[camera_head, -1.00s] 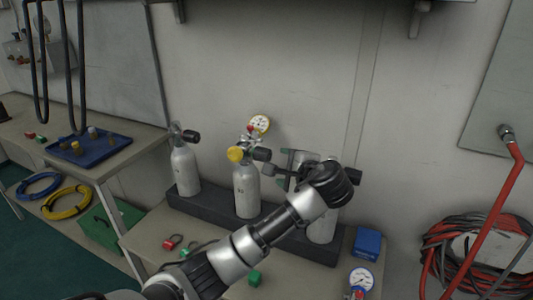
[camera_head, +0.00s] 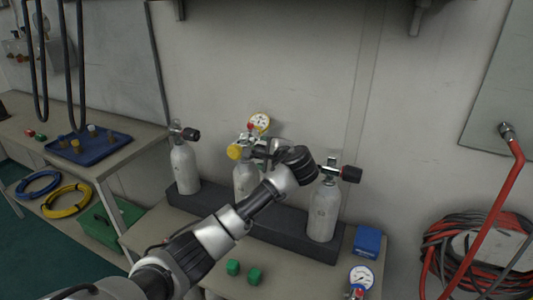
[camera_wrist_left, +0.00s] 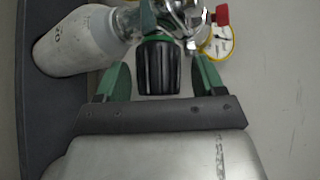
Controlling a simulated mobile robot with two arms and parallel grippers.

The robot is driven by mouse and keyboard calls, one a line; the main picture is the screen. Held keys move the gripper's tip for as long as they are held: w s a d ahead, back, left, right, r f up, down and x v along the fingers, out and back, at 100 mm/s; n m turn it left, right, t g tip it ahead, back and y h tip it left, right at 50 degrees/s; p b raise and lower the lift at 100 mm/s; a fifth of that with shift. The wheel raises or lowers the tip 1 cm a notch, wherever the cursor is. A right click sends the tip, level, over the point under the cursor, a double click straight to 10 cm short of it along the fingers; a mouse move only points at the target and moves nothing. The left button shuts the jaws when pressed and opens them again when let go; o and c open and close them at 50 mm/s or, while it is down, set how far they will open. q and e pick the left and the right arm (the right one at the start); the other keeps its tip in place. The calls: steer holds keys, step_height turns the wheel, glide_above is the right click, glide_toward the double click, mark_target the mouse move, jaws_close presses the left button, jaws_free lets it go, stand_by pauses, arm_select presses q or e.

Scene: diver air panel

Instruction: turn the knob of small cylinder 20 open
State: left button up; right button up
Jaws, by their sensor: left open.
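The middle small cylinder (camera_head: 244,180) is pale grey and stands upright in a dark rack; in the left wrist view its body (camera_wrist_left: 75,42) carries a small mark that looks like 20. Its black ribbed knob (camera_wrist_left: 157,66) faces my left wrist camera. My left gripper (camera_wrist_left: 158,80) is open, with one green finger on each side of the knob; I cannot tell whether either touches it. In the head view my left gripper (camera_head: 270,149) is at the middle cylinder's valve, and my wrist hides that knob.
Similar cylinders stand at left (camera_head: 185,168) and right (camera_head: 323,210) in the dark rack (camera_head: 280,227). Green blocks (camera_head: 254,275), a blue box (camera_head: 368,241) and another gauge (camera_head: 361,277) are on the bench.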

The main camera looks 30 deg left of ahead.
arm_select(q)
steer(key=shift+c, duration=0.4)
steer(key=c, duration=0.8)
steer(key=shift+c, duration=0.2)
steer(key=shift+f, duration=0.1)
